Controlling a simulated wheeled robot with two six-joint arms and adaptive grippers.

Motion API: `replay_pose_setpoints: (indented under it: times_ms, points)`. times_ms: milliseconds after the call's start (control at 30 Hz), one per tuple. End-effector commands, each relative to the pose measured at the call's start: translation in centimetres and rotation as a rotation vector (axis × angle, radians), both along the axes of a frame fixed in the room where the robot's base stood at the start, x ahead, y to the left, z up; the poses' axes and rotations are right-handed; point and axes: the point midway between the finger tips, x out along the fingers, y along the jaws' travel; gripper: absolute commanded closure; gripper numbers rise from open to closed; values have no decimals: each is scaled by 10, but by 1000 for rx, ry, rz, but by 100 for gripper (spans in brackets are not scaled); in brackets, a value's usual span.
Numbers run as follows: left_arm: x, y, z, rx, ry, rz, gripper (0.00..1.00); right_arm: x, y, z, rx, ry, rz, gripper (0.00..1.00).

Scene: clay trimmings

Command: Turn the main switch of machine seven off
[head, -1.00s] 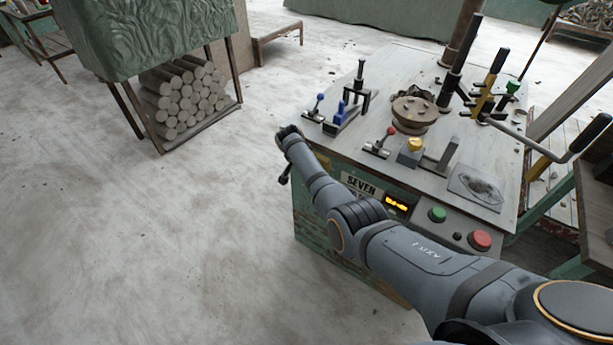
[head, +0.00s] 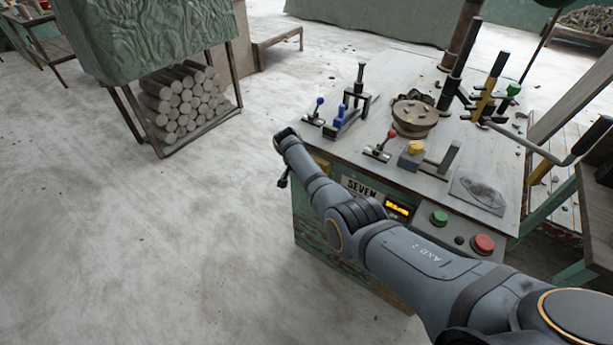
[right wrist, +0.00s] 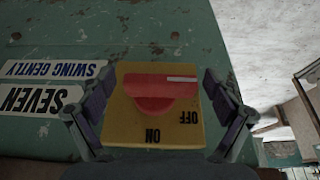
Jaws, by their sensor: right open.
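The main switch is a red rotary handle (right wrist: 152,92) on a yellow plate (right wrist: 130,132), seen in the right wrist view. The plate reads upside down, with ON at the bottom and OFF at the lower right. The handle's straight edge lies level, with a white mark at its right end. My right gripper (right wrist: 158,82) is open, one finger on each side of the handle; I cannot tell whether they touch it. In the head view, my right gripper (head: 284,158) is at the left end of machine seven (head: 325,250), and the switch is hidden there. My left gripper is out of view.
The machine's top holds several levers and a round brown part (head: 414,115). Green (head: 439,217) and red (head: 482,244) buttons sit on its front. A label (right wrist: 40,98) reads SEVEN. A log rack (head: 190,105) stands at the back left; the floor between is clear.

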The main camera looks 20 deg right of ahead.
Motion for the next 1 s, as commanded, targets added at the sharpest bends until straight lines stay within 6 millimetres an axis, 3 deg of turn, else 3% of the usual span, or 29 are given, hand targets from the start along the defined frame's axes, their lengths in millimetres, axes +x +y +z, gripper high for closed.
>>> replay_pose_setpoints:
  times_ms: [267, 700, 1000]
  points:
    - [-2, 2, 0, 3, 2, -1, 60, -1, 4, 9, 0, -4, 0, 9]
    - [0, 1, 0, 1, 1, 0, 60, -22, 33, 95, 2, -2, 0, 9]
    - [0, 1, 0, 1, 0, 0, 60, -27, 38, 111, 0, 0, 0, 9]
